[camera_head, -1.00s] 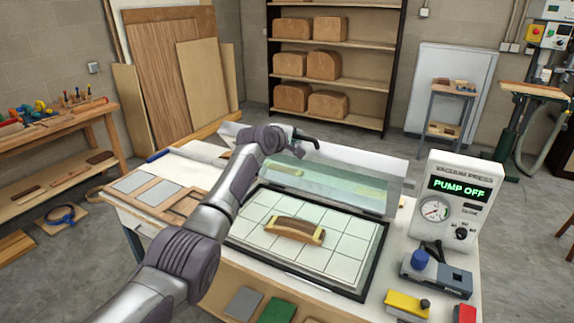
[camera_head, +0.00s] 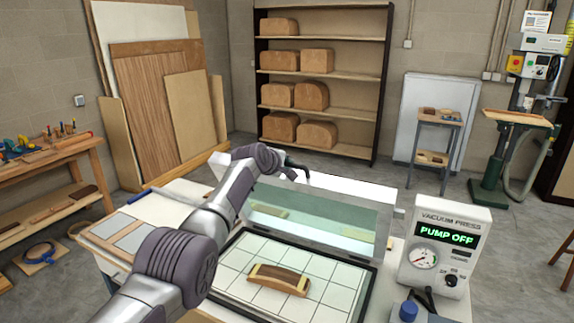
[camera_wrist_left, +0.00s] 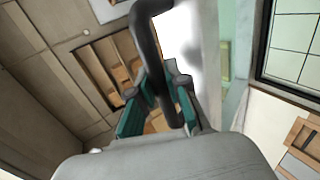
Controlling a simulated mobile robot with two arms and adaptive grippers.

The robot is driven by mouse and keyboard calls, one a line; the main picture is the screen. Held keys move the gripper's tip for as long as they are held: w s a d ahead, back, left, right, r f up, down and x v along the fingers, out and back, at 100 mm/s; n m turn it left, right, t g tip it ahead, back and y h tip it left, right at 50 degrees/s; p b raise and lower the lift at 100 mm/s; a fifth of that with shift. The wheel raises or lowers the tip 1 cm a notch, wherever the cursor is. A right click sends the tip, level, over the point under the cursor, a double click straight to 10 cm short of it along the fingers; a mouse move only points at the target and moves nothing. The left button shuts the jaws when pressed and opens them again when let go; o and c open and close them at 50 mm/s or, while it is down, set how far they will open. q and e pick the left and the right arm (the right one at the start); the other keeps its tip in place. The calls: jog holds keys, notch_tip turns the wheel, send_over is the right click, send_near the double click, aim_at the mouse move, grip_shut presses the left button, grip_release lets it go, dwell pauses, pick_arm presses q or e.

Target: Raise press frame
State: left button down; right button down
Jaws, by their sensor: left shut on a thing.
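The press frame (camera_head: 345,190) stands raised and tilted at the back of the press bed. It has a pale rim and a clear greenish membrane (camera_head: 318,222). My left gripper (camera_head: 292,172) is at the frame's upper edge. In the left wrist view, its green-padded fingers (camera_wrist_left: 160,90) are shut around a dark curved handle (camera_wrist_left: 146,38). The gridded press bed (camera_head: 235,283) lies open in front, also partly seen in the left wrist view (camera_wrist_left: 292,45). A curved wooden lamination on a form (camera_head: 279,279) rests on the bed. My right gripper is not in view.
The vacuum press control box (camera_head: 445,258) reads PUMP OFF at the right, with a blue-capped device (camera_head: 408,310) before it. Flat sample panels (camera_head: 128,235) lie at the table's left. Shelves (camera_head: 325,57) with wooden forms stand behind, beyond open floor.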

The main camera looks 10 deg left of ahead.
pick_arm(q)
jog(key=shift+f, duration=0.2)
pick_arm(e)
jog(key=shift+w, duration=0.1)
pick_arm(q)
jog(key=c, duration=1.2)
grip_release()
jog(key=shift+o, duration=0.3)
jog(key=shift+a, duration=0.1)
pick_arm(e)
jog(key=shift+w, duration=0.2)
pick_arm(q)
jog(key=shift+r, duration=0.1)
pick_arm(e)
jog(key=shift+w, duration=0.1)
pick_arm(q)
jog(key=shift+s+r, duration=0.1)
jog(key=v, duration=1.1)
jog(key=shift+s, duration=0.3)
jog(key=shift+a+r, duration=0.1)
jog(key=shift+r, duration=0.05)
